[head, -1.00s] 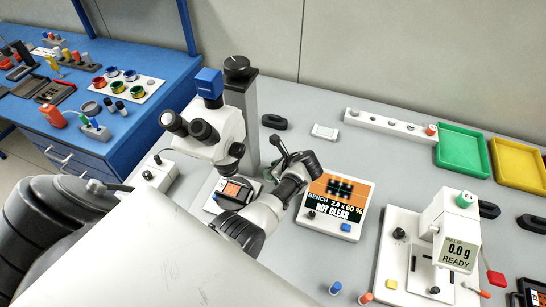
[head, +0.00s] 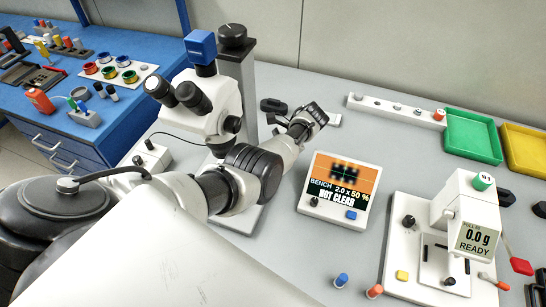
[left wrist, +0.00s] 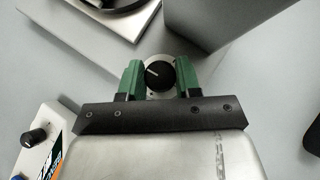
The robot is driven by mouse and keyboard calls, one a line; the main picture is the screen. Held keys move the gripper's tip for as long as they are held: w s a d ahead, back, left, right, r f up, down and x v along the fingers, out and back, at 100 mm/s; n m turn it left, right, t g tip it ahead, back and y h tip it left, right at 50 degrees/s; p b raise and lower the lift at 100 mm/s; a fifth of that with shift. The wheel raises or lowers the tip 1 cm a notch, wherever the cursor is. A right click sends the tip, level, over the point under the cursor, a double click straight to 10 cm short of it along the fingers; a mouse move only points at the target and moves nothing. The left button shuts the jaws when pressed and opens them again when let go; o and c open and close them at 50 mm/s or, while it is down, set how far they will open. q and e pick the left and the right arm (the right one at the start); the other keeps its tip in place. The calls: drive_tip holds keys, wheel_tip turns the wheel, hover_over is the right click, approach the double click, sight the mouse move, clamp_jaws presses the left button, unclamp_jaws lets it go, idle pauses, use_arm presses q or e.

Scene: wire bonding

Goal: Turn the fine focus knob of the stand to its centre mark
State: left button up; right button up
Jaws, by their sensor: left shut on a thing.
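In the left wrist view the fine focus knob (left wrist: 159,75) is a black round knob with a white pointer line, which points to the upper left. My left gripper (left wrist: 160,78) has a green finger pad on each side of the knob and is shut on it. In the head view my left arm reaches past the front of the microscope stand (head: 233,75), and its wrist (head: 308,118) hides the knob. The bench display (head: 339,191) reads 2.0 x 50 % and NOT CLEAR, with a dark blurred pattern on orange. My right gripper is not in view.
A pull tester (head: 470,235) reading 0.0 g stands at the right. A green tray (head: 472,137) and a yellow tray (head: 525,146) lie at the back right. Blue and orange pegs (head: 341,280) stand near the front. Grey bench between display and tester is clear.

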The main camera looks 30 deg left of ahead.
use_arm(q)
drive_tip(key=shift+a+f+n+g+h+b, duration=0.15)
drive_tip(key=shift+n+g+h+b, duration=0.35)
drive_tip(key=shift+n+h+b, duration=0.55)
drive_tip(key=shift+n, duration=0.55)
drive_tip(key=o, duration=0.9)
drive_tip(key=shift+r, duration=0.2)
